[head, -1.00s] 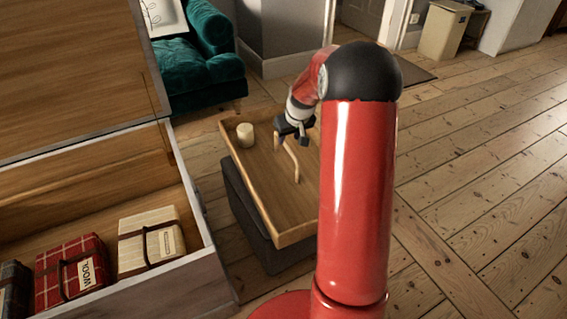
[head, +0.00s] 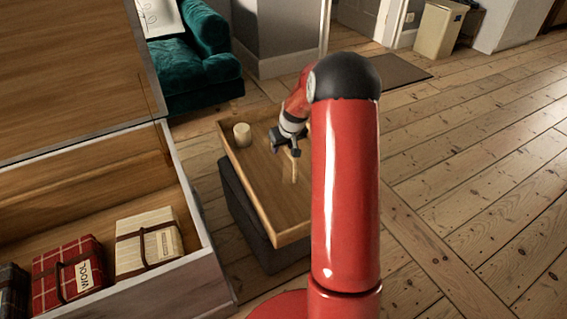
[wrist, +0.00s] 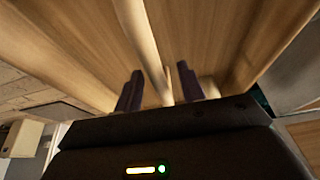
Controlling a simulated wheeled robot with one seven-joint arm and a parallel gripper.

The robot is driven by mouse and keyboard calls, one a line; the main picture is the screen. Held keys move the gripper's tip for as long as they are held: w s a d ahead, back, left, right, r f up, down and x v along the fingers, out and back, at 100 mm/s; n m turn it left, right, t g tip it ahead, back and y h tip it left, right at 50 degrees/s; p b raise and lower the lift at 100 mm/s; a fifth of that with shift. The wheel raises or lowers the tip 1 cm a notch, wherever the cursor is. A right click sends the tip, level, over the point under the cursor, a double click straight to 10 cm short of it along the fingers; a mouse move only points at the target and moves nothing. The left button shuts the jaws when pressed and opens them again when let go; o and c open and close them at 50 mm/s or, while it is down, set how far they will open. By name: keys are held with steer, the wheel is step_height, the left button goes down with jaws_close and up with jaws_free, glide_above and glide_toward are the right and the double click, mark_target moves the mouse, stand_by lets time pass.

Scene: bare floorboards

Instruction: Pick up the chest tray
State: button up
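The wooden chest tray (head: 275,228) rests on a dark ottoman, with low walls and an upright wooden handle (head: 291,168) standing in its middle. My gripper (head: 283,150) is over the tray at the top of the handle. In the wrist view, my gripper (wrist: 160,88) has its two dark fingers apart, with the pale handle bar (wrist: 143,40) running into the gap between them. I cannot tell whether either finger touches the bar. A cream candle (head: 242,134) stands in the tray's far left corner. My arm hides the tray's right side in the head view.
The dark ottoman (head: 243,212) is under the tray. An open chest (head: 185,262) with several wrapped bundles stands close on the left. A teal sofa (head: 205,70) is behind. Bare floorboards lie free on the right.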

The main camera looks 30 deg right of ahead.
steer(key=shift+f, duration=0.2)
stand_by(0.4)
jaws_close()
stand_by(1.2)
steer(key=shift+r, duration=0.2)
